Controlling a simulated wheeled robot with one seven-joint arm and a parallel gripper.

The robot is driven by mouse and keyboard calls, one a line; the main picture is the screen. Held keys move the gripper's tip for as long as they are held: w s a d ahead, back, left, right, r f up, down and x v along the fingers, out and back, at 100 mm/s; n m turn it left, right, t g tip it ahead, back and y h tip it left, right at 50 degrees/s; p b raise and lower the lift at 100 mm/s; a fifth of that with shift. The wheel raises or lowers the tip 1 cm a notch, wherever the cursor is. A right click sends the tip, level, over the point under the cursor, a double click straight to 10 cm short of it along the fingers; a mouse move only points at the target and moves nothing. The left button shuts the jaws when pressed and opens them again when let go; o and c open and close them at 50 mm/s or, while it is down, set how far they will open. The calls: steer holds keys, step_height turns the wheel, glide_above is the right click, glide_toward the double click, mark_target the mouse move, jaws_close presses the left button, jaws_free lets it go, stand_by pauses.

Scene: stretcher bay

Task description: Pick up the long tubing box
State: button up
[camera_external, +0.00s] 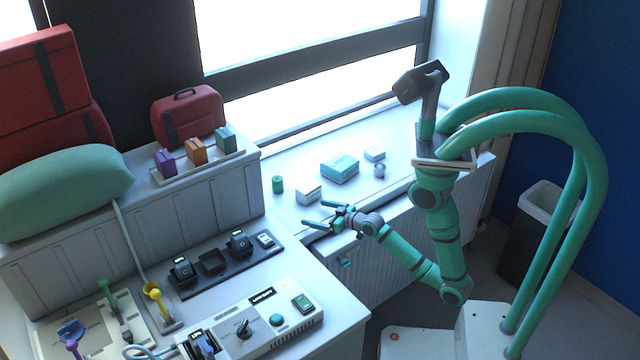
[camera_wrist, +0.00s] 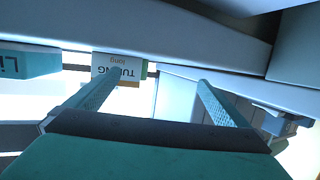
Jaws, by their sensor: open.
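In the wrist view, nothing is seen held between the fingers (camera_wrist: 160,82).
The light blue box (camera_external: 340,169), a green cylinder (camera_external: 278,184), a small pale box (camera_external: 375,153) and a small grey item (camera_external: 379,170) stand nearby on the ledge (camera_external: 300,160). A ribbed radiator (camera_external: 385,258) is below. A counter with devices (camera_external: 250,325) is at lower left.

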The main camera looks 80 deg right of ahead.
mark_target(308, 191)
steer(key=d+r+g, duration=0.1)
steer(key=d, duration=0.2)
steer(key=d+r+m+g+h, duration=0.1)
steer(key=d, duration=0.2)
steer(key=d+r+m+g, duration=0.1)
steer(key=d, duration=0.2)
steer(key=shift+w+h, duration=0.4)
steer(key=x, duration=0.7)
steer(key=shift+w+d+f, duration=0.1)
steer(key=shift+d+f, duration=0.05)
steer(key=c, duration=1.2)
